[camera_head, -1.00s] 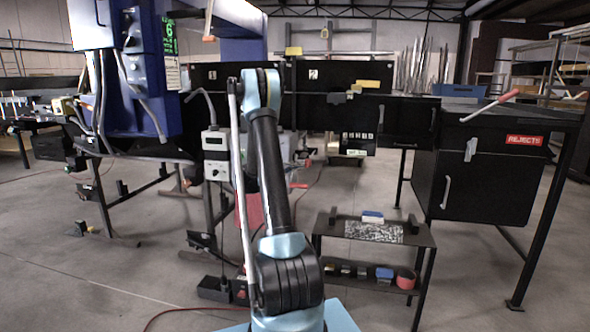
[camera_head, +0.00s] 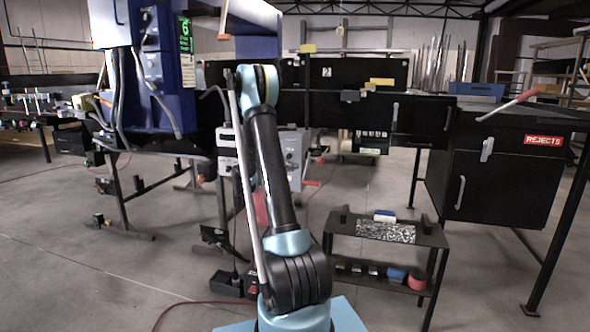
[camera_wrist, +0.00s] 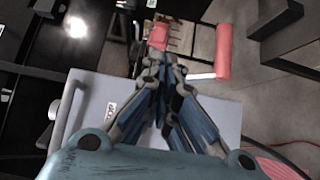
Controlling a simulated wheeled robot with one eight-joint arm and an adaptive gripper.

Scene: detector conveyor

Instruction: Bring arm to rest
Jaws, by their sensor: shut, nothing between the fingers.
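My gripper (camera_wrist: 160,100) shows in the wrist view with its blue fingers together and nothing between them. It points over a light grey box (camera_wrist: 105,95) and past a red cylindrical part (camera_wrist: 223,55); whether it touches either I cannot tell. In the head view my arm rises from the bottom middle, its dark link upright and leaning slightly left, with the elbow joint at the top. My gripper is hidden behind the arm in the head view.
A blue detector machine (camera_head: 170,70) stands at the left. A black cabinet (camera_head: 500,188) with a REJECTS label is at the right. A low black shelf stand (camera_head: 340,225) with small items is close right of my arm. A red cable (camera_head: 180,305) lies on the floor. Open floor lies at the lower left.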

